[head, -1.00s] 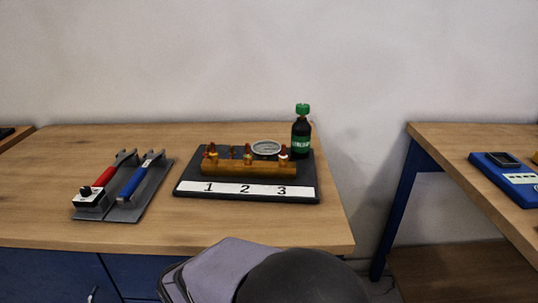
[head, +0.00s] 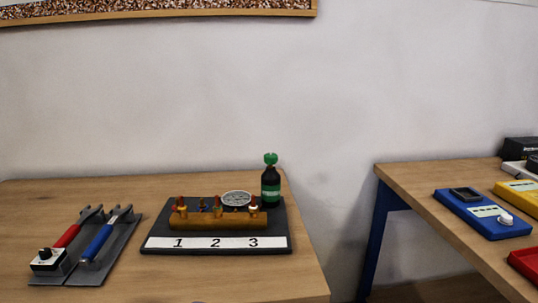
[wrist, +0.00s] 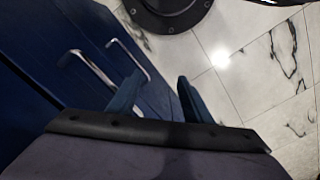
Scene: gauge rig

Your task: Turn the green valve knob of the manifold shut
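The manifold is a brass bar (head: 218,221) with several fittings and a round gauge (head: 237,198) behind it, on a dark base (head: 160,226) with a white strip marked 1, 2, 3. A green knob (head: 270,158) tops a dark bottle (head: 271,187) with a green label at the right rear of the base. My gripper (wrist: 160,76) shows in the wrist view with its two fingers apart and nothing between them. It is over the floor beside blue cabinet fronts, away from the manifold. It is not in the head view.
A second table (head: 400,175) on the right carries blue, yellow and red devices. A gap separates the tables. Cabinet handles (wrist: 85,67) show in the wrist view.

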